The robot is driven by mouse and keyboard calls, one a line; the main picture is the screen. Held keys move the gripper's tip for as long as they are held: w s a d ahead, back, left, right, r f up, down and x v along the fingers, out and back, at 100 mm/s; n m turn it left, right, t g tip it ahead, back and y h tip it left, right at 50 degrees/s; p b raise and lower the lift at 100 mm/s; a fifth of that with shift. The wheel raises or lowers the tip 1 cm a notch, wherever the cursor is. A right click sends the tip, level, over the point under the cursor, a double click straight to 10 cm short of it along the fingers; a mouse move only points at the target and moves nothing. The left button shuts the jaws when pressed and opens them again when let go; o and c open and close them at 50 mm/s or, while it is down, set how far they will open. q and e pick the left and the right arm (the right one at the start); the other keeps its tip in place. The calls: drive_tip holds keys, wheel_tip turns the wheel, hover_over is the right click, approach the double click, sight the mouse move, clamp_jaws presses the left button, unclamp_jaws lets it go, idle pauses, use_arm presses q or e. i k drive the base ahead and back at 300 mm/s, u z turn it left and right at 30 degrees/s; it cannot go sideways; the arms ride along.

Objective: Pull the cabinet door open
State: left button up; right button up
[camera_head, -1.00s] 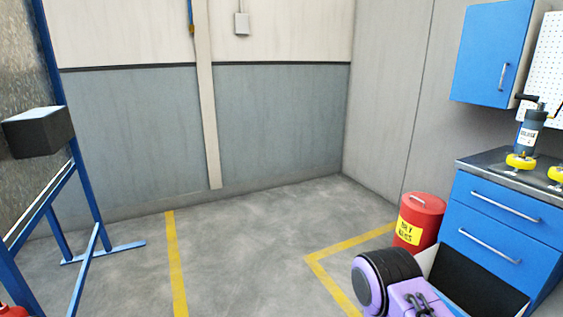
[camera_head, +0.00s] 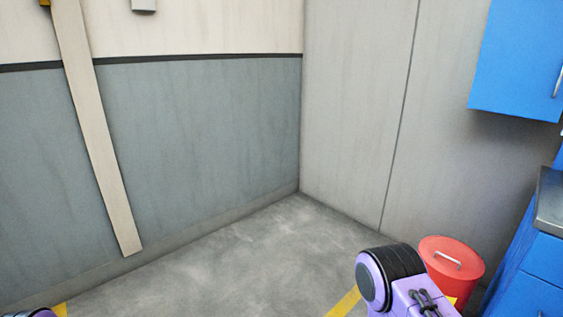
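The blue wall cabinet (camera_head: 515,60) hangs at the upper right, cut off by the picture's edge. Its door looks shut, and part of a silver vertical handle (camera_head: 558,82) shows at the right edge. A purple and black part of my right arm rises at the bottom right, well below and left of the cabinet. A small piece of my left arm shows at the bottom left corner. Neither gripper's fingers are in view. Nothing of mine touches the cabinet.
A red lidded bin (camera_head: 452,262) stands on the floor beside my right arm. A blue workbench (camera_head: 535,270) with a dark top is cut off at the right edge. Grey floor (camera_head: 260,245) is clear up to the wall corner.

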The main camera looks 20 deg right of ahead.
sight(519, 72)
drive_tip(key=z, duration=0.3)
drive_tip(key=i, duration=1.5)
drive_tip(key=z, duration=0.85)
drive_tip(key=i, duration=0.8)
drive_tip(key=z, duration=0.8)
